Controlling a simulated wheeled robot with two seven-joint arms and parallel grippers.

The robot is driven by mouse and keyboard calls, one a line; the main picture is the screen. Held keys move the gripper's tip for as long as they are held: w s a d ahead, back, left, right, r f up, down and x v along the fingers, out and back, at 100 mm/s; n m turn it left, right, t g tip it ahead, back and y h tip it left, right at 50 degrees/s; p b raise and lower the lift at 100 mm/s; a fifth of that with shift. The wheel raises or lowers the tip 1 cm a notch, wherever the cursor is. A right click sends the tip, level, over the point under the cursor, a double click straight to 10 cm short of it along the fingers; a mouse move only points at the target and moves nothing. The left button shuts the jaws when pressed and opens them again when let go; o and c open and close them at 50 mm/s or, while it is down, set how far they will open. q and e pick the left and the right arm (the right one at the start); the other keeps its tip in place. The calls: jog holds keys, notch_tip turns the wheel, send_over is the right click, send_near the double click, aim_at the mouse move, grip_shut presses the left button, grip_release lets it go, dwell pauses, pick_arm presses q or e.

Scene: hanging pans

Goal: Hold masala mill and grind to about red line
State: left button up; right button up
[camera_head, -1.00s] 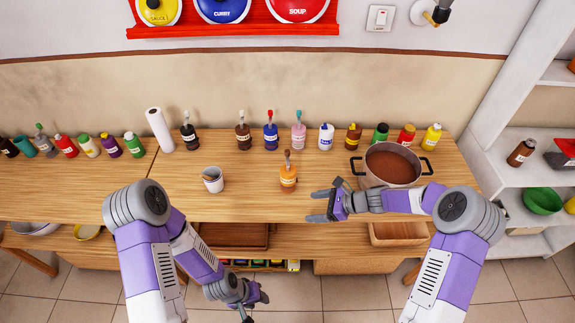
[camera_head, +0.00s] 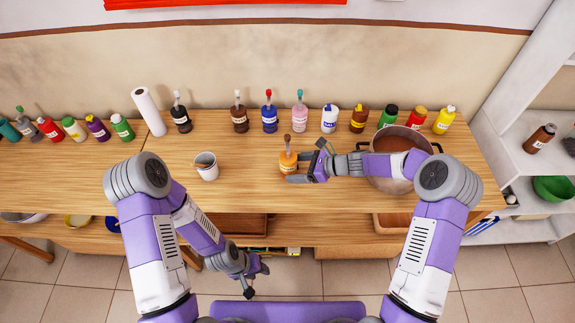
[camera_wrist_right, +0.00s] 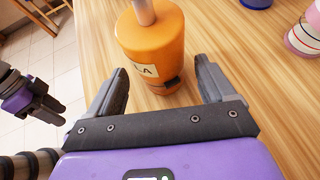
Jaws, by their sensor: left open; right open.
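The masala mill is an orange bottle (camera_head: 288,161) with a brown stem on top, upright on the wooden table (camera_head: 240,190). In the right wrist view the orange mill (camera_wrist_right: 150,38) stands at the mouth of my right gripper (camera_wrist_right: 160,70), whose open fingers lie to either side of its near part, not closed on it. In the head view my right gripper (camera_head: 298,167) is just right of the mill. My left gripper (camera_head: 257,281) is open and empty, low in front of the table. A white cup (camera_head: 206,172) stands left of the mill; no red line can be made out.
A large pot (camera_head: 412,133) with brown contents stands behind my right forearm. Several bottles, including a blue one (camera_head: 269,120) and a pink one (camera_head: 299,119), line the back. The table between cup and mill is clear.

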jog(key=shift+b+x, duration=0.4)
jog(key=shift+x, duration=1)
jog(key=shift+c, duration=0.4)
jog(key=c, duration=0.9)
jog(key=shift+o, duration=0.2)
